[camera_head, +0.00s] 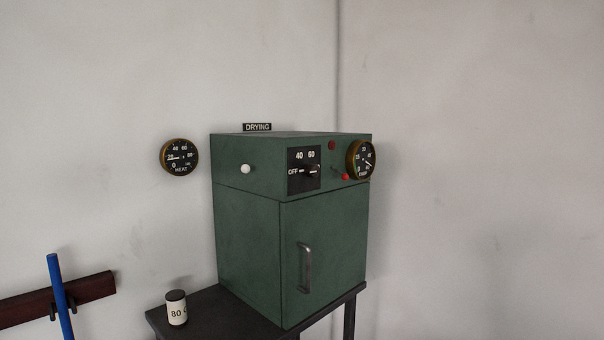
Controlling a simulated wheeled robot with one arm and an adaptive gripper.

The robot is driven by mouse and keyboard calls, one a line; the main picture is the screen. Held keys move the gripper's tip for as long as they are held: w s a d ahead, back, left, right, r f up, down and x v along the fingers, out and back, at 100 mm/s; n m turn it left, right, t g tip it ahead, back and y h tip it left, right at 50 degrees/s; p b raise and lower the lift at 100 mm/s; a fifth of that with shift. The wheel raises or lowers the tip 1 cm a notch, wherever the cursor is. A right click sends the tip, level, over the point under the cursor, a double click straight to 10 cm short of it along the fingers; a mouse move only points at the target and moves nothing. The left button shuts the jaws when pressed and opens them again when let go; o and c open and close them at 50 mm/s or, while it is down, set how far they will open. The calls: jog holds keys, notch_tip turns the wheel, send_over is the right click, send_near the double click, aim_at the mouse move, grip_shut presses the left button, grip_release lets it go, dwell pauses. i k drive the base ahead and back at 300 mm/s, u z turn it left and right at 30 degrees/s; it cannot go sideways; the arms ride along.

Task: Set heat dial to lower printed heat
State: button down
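A heat dial (310,171) sits on a black plate on the front of a green drying cabinet (322,240). The plate reads OFF at left and 40 and 60 above. A pale mark on the dial lies next to OFF, but the knob is too small to read its setting surely. A small jar (177,308) with a dark lid stands on the dark stand left of the cabinet. Its pale label shows 80 and part of a letter; the rest is turned away. My gripper is not in view.
A HEAT gauge (179,157) hangs on the wall. Another round gauge (361,160), a red lamp (332,145) and a red-tipped lever (345,177) are right of the dial. A white knob (246,169) protrudes left. The cabinet door handle (305,267) sticks out. A blue rod (60,298) stands lower left.

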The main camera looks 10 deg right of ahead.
aim_at(312, 171)
jog(key=k, duration=0.6)
jog(key=z, duration=0.15)
jog(key=i, duration=0.75)
jog(key=u, duration=0.55)
jog(key=i, duration=0.55)
jog(key=u, duration=0.4)
